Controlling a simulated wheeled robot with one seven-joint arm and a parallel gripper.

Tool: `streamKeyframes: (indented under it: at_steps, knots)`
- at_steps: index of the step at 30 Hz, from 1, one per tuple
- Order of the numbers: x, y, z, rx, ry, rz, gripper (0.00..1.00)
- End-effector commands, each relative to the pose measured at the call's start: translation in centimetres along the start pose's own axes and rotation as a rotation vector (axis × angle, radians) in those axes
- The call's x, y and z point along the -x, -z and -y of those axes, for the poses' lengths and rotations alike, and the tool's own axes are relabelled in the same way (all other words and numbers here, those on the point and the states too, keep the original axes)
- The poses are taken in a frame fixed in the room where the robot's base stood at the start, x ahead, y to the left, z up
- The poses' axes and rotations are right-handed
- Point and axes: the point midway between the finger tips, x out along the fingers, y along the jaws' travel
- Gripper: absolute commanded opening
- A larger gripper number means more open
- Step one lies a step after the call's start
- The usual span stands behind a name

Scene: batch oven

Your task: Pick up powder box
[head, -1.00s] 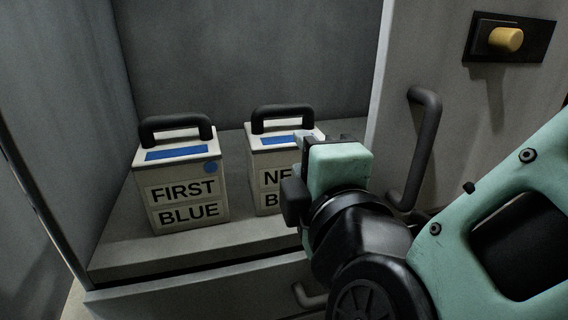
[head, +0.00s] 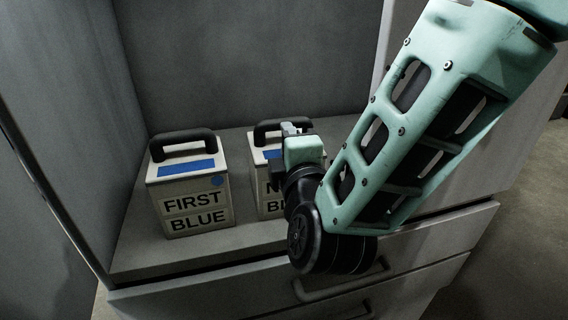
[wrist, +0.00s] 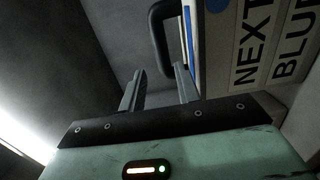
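Two pale boxes with black carry handles and blue top strips stand upright in the grey compartment. The left one is the FIRST BLUE box (head: 190,187). The right one is the NEXT box (head: 267,202), whose lower label is partly hidden by my arm; the wrist view shows it sideways, reading NEXT BLU (wrist: 230,75). My gripper (head: 296,129) is at the right side of the NEXT box's top. In the wrist view my gripper (wrist: 161,70) is open, its two fingers apart, with the NEXT box's black handle (wrist: 160,40) just ahead of them. Contact cannot be told.
The compartment's grey walls stand behind and left (head: 75,120) of the boxes. A drawer with a bar handle (head: 340,285) is below the shelf. My arm covers the right part of the compartment. Shelf floor (head: 135,250) is bare in front of the boxes.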

Motion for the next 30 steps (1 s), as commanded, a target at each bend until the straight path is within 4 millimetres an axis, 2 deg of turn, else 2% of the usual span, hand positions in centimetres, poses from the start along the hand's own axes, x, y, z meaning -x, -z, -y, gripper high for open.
streamKeyframes:
  at_steps: [8,12,16,25,26,29,30]
  knots:
    - [-2.1,-0.4,0.0,0.001,0.001,0.002,0.32]
    - [-4.2,-1.1,0.1,0.001,0.002,0.004,0.32]
    - [-5.8,-1.0,0.2,0.000,0.000,0.002,0.32]
    - [-6.3,-0.9,0.3,0.001,0.000,0.000,0.32]
    - [-6.3,-0.9,0.3,0.001,0.000,0.000,0.30]
    - [-6.3,-0.9,0.3,0.001,0.000,0.000,0.02]
    - [-6.3,-0.9,0.3,0.001,0.000,0.000,0.00]
